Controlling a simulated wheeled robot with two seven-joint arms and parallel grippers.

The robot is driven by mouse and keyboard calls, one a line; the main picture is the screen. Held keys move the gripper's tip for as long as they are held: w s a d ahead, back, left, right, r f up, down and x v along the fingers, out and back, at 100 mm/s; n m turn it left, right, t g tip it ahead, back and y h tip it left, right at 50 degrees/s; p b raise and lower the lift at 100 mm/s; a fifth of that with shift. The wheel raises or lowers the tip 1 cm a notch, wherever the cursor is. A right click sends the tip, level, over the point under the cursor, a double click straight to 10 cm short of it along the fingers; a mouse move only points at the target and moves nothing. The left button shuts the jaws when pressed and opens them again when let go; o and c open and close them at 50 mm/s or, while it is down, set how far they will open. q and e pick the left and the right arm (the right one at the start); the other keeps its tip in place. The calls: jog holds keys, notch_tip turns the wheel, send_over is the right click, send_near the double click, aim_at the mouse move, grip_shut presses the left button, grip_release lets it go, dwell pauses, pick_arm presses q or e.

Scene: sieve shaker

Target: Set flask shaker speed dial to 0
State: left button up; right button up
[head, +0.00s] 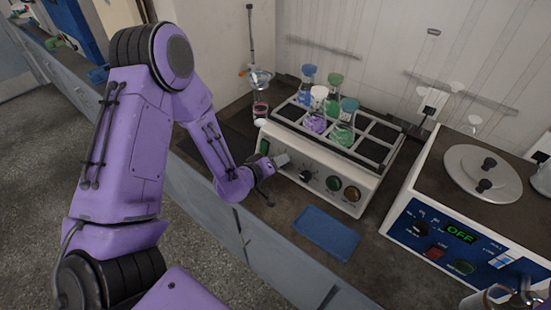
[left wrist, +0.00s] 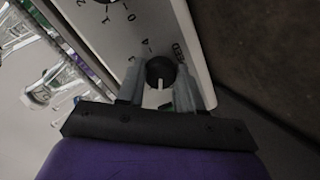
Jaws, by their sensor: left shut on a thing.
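The flask shaker (head: 324,166) is a pale box on the bench with a rack of flasks on top and controls along its front. My left gripper (head: 280,160) is at the left part of that front panel. In the left wrist view its two grey fingers (left wrist: 160,76) are shut on a round black knob (left wrist: 159,70) with a white pointer mark, which points down in the picture. Small printed marks beside this knob are partly hidden. A second dial (left wrist: 104,2) with 0, 1 and 2 beside it is cut off at the top edge; in the head view a black dial (head: 305,176) shows right of the gripper.
Flasks with blue, white and green stoppers, one green stopper (head: 349,104), stand in the rack. A blue mat (head: 327,233) lies in front of the shaker. A stand with glassware (head: 260,85) is behind the arm.

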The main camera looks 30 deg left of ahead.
pick_arm(q)
jog(key=n+p, duration=0.1)
jog(key=n, duration=0.2)
jog(key=shift+n, duration=1.2)
jog(key=o, duration=1)
jog(key=shift+o, duration=0.2)
jog(key=v, duration=1)
jog(key=shift+s, duration=0.2)
jog(key=shift+a, duration=0.2)
